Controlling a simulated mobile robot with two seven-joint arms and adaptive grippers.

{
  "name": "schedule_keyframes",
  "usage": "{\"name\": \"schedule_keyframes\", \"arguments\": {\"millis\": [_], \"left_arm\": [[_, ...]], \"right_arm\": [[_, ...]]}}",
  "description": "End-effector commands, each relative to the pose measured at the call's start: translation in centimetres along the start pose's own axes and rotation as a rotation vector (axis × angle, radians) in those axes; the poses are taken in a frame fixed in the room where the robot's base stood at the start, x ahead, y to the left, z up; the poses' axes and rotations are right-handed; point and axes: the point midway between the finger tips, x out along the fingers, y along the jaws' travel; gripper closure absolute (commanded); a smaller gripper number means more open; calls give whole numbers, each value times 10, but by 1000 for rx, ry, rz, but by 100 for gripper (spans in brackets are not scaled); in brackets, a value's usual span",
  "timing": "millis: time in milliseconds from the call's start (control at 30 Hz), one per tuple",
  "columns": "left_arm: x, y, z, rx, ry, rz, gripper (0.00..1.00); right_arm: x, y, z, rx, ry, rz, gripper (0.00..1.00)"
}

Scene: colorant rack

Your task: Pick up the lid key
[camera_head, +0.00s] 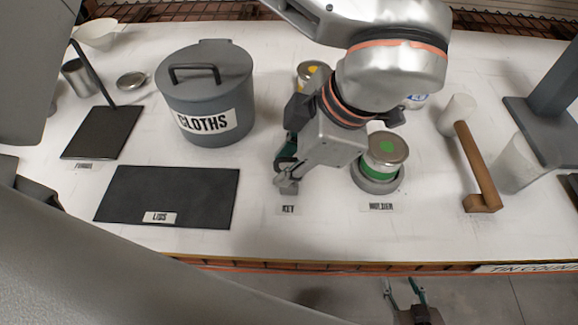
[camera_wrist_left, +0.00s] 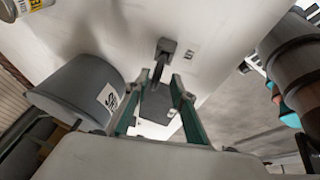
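The lid key (camera_wrist_left: 158,68) is a dark grey piece with a narrow shaft and a blocky end, beside the small KEY label (camera_wrist_left: 190,54). In the head view its grey end (camera_head: 287,185) shows below my left gripper (camera_head: 288,158), by the KEY label (camera_head: 289,210); the rest is hidden. In the left wrist view the green fingers of my left gripper (camera_wrist_left: 157,86) are apart, with the key's shaft between and just beyond their tips. I see no clear contact. My right gripper (camera_head: 404,292) is open and empty in front of the table.
A grey CLOTHS bin (camera_head: 205,95) and the black LIDS mat (camera_head: 170,190) are to the left. A green-marked tin (camera_head: 385,148) sits in the holder (camera_head: 377,182) to the right. A brown-handled mallet (camera_head: 476,165) lies beyond it. The table's front strip is clear.

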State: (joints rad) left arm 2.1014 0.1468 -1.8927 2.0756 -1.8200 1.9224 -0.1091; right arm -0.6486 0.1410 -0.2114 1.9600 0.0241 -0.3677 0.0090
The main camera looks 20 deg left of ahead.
Motion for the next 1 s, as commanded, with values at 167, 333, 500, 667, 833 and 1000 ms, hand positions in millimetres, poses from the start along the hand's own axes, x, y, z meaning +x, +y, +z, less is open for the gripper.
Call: {"name": "schedule_keyframes", "arguments": {"millis": [167,333,500,667,833,1000], "left_arm": [[20,0,-2,1,2,-4,76],[43,1,-2,0,1,-3,76],[52,1,-2,0,1,-2,76],[52,1,-2,-1,1,-1,76],[52,1,-2,-1,1,-1,100],[51,2,-2,-2,0,1,100]], "right_arm": [[-1,0,-3,0,1,0,60],[-2,0,-4,0,3,0,60],[-2,0,-4,0,3,0,60],[-2,0,-5,0,4,0,60],[-2,0,-6,1,7,0,60],[-2,0,-7,2,7,0,60]]}}
